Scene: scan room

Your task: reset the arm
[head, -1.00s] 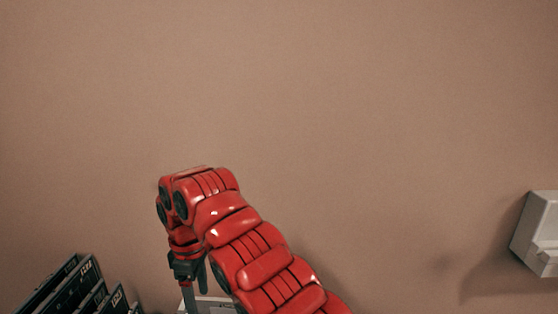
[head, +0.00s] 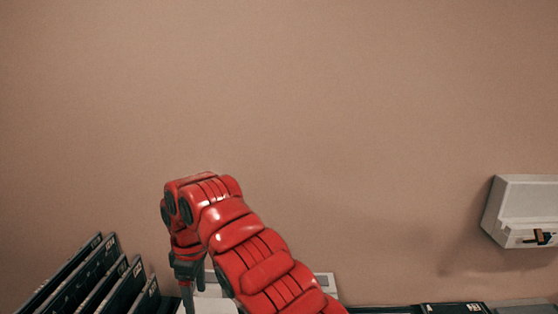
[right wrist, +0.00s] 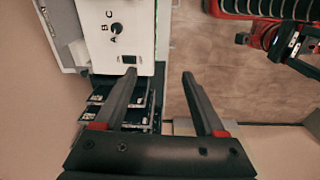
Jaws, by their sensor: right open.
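My right arm (head: 240,240) is red and segmented. It comes in from the bottom right of the head view, bends at the top and hangs down at the wrist. My right gripper (head: 190,292) points down at the lower edge of that view, where its tips are cut off. In the right wrist view my right gripper (right wrist: 158,74) has its two dark fingers well apart with nothing between them.
Dark upright folders (head: 85,280) stand left of the gripper. A white wall box (head: 520,212) is at the right. In the right wrist view a white unit with an A-B-C knob (right wrist: 117,30) lies beyond the left finger. The wall above the arm is bare.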

